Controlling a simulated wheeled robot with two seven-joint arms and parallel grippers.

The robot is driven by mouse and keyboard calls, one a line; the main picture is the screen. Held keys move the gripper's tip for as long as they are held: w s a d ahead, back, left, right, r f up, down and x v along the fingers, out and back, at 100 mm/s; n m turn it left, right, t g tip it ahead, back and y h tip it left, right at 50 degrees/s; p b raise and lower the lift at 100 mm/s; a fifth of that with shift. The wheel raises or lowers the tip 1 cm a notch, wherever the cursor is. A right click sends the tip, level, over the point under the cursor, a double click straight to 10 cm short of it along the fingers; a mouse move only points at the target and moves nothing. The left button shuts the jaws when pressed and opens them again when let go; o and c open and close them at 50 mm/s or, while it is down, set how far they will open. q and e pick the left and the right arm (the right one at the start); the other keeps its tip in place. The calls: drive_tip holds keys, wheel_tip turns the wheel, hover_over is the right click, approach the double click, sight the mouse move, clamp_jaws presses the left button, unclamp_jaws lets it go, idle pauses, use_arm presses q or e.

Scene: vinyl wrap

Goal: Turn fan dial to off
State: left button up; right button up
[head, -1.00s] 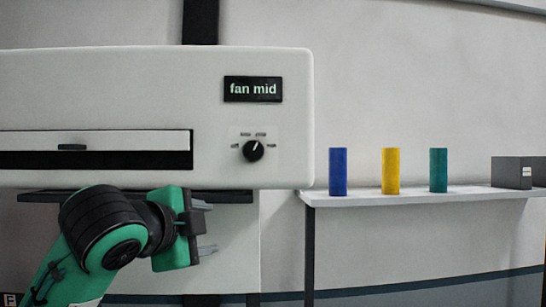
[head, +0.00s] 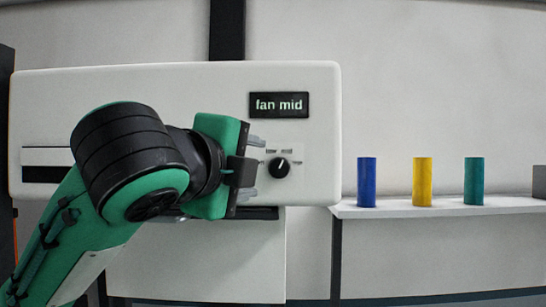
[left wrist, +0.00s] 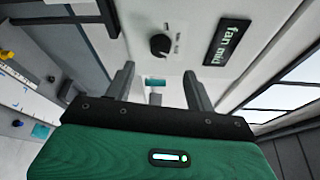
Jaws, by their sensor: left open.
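The fan dial (head: 278,168) is a round black knob with a white pointer mark on the front of the white machine (head: 320,130). The display (head: 279,105) above it reads "fan mid". In the left wrist view the dial (left wrist: 160,45) is beyond the fingers, with the display (left wrist: 228,40) to its right. My left gripper (head: 252,168) is open and empty, just left of the dial in the head view. Its two fingers (left wrist: 158,84) show apart in the left wrist view, and the dial is not between them. My right gripper is not in view.
A white shelf (head: 400,211) at the right holds a blue roll (head: 366,182), a yellow roll (head: 422,182) and a teal roll (head: 473,181). A grey box (head: 539,182) is partly cut off at the right edge. The machine's slot (head: 42,174) is partly behind my arm.

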sight(278, 170)
use_arm(q)
drive_tip(key=p+x, duration=0.3)
drive_tip(key=x, duration=0.4)
drive_tip(key=shift+w+d+r+p, duration=0.15)
drive_tip(key=shift+w+d+p, duration=0.1)
drive_tip(key=shift+w+p, duration=0.05)
drive_tip(key=shift+w+d+f, duration=0.2)
drive_tip(key=shift+w+d, duration=0.05)
drive_tip(key=shift+w, duration=0.25)
drive_tip(key=c, duration=1)
drive_tip(key=shift+o, duration=0.2)
drive_tip(key=shift+f, duration=0.1)
